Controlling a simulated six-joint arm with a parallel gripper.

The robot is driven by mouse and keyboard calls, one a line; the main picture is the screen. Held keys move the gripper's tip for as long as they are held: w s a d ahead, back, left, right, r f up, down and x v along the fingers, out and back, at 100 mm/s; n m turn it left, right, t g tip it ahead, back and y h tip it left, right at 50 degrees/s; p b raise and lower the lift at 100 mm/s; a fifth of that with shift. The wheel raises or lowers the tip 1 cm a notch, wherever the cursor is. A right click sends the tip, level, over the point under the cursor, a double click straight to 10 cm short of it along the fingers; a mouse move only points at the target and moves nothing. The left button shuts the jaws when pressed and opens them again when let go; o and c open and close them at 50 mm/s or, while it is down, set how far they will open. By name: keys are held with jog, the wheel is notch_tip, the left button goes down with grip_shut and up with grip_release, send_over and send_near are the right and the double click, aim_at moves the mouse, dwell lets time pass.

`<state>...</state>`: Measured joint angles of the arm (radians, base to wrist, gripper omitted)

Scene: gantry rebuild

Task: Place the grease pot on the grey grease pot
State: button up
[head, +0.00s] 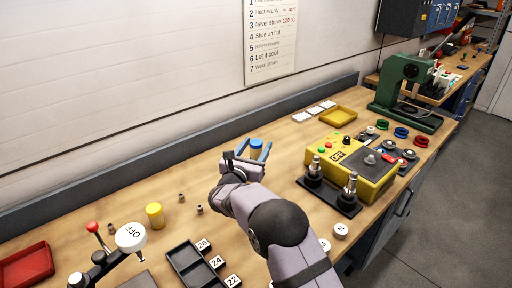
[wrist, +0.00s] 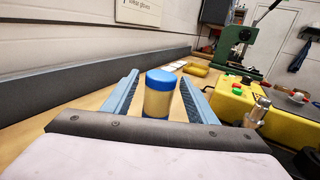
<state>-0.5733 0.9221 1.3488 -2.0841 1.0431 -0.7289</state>
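A grease pot with a blue lid and a tan body (wrist: 159,100) stands upright on the bench. It also shows in the head view (head: 256,145), partly hidden by my gripper. My gripper (head: 248,150) is open, its two blue fingers on either side of the pot, with narrow gaps showing in the wrist view (wrist: 158,85). I cannot tell how far the fingers reach along it. A yellow pot (head: 154,215) stands upright on the bench to the left. I make out no clearly grey grease pot.
A yellow control box (head: 350,160) and a black stand with metal posts (head: 330,195) lie right of my gripper. A yellow tray (head: 338,115) and white tiles are behind. Small metal pieces, a black tray (head: 190,268) and a red tray (head: 27,266) are left.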

jog(key=shift+r, duration=0.1)
jog(key=shift+r+p, duration=0.15)
jog(key=shift+p, duration=0.15)
jog(key=b+v, duration=0.3)
jog(key=v, duration=0.9)
